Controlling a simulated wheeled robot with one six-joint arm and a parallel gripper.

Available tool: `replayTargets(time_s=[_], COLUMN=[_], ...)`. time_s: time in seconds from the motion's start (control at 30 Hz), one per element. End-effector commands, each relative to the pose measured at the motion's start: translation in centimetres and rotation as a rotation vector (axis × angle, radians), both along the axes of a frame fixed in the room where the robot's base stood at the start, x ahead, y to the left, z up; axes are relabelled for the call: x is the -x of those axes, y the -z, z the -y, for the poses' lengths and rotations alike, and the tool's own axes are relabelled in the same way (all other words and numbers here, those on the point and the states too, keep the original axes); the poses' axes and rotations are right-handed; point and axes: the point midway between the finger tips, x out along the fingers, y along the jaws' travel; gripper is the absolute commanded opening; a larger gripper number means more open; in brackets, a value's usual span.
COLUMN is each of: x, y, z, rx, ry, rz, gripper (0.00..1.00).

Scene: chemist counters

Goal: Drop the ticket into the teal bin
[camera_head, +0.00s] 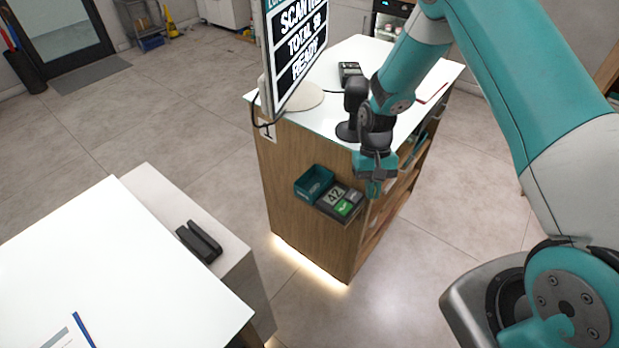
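The teal bin (315,182) is a small open-topped box fixed to the wooden end of the white-topped counter. Right beside it is a dark ticket machine (339,201) that reads 42, with a green patch on its front. My gripper (374,189) points down just right of the machine, by the counter's corner, and to the right of the bin. Its fingers are small and partly hidden, so I cannot tell whether they are open or shut. I cannot make out a ticket, either in the gripper or at the machine.
A large screen (298,45) stands on the counter (333,97) above the bin. A dark scanner on a stand (354,103) is close behind my wrist. A card terminal (349,72) is farther back. A white table (110,265) fills the lower left; floor lies between.

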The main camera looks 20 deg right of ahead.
Motion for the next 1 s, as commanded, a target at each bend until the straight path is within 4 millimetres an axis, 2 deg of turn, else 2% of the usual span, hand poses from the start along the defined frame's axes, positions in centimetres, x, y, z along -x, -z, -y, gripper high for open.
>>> replayTargets(time_s=[0.3, 0.6, 0.8, 1.0], x=[-8.8, -15.5, -17.9, -18.8], y=[1.9, 2.4, 2.4, 2.6], z=[-4.2, -8.0, -9.5, -9.9], rx=[-0.006, -0.005, -0.002, -0.002], ry=[0.744, 1.408, 1.686, 1.779], rz=[0.0, 0.001, 0.0, 0.0], gripper=[0.0, 0.0, 0.0, 0.0])
